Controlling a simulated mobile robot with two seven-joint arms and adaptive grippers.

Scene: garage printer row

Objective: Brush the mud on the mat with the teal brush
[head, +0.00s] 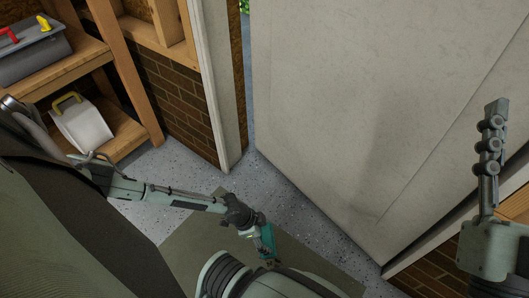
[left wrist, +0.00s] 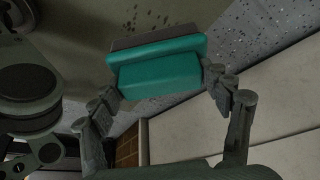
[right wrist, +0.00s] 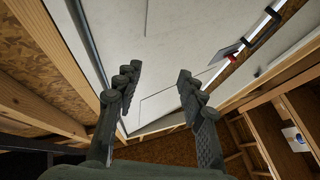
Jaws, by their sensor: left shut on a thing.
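The teal brush (left wrist: 160,76) is between the fingers of my left gripper (left wrist: 160,84), which is shut on it. In the head view the brush (head: 267,239) is low over the olive mat (head: 195,243); I cannot tell whether it touches the mat. My right gripper (right wrist: 157,82) is open and empty in the right wrist view. In the head view it is raised at the right, in front of the pale door panel, far from the brush.
A large pale door panel (head: 350,110) stands beyond the mat. Speckled grey floor (head: 180,180) shows around the mat. At the left, a wooden shelf (head: 125,140) holds a grey toolbox (head: 35,55) and a white container (head: 82,128). A brick wall (head: 180,105) is behind.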

